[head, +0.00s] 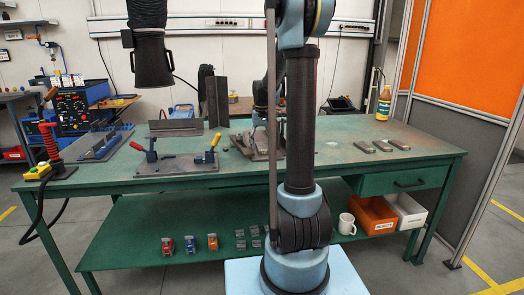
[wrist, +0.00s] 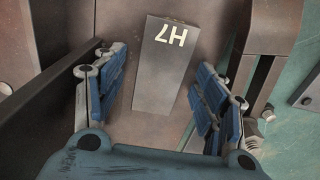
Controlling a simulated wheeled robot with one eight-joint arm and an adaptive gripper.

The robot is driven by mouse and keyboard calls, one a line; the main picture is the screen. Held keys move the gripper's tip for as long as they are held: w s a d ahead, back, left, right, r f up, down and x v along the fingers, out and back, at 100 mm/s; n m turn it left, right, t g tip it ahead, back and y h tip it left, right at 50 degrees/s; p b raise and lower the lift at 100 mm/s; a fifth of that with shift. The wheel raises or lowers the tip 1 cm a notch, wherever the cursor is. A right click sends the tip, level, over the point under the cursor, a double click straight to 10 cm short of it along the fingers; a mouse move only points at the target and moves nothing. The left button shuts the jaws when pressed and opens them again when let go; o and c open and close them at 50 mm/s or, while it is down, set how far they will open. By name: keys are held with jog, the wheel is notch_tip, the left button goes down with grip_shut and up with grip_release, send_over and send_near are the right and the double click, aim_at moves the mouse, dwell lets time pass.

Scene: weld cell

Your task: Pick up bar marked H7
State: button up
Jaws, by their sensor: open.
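The bar marked H7 (wrist: 160,78) is a grey flat bar with pale lettering that appears upside down in the wrist view. It lies on a brownish surface (wrist: 140,125). My gripper (wrist: 160,70) is open, with one blue-padded finger on each side of the bar and a visible gap to each. The bar's near end reaches between the pads; nothing is held. In the head view my arm stands in front of the middle of the bench, and I cannot make out the marked bar there.
A dark rail (wrist: 50,62) runs beside the left finger, and a metal block (wrist: 262,28) stands beyond the right finger. On the green bench (head: 330,175), several grey bars (head: 382,146) and a bottle (head: 384,103) are at the right. A clamp fixture (head: 178,164) stands left of my arm.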

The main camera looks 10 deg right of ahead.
grip_shut()
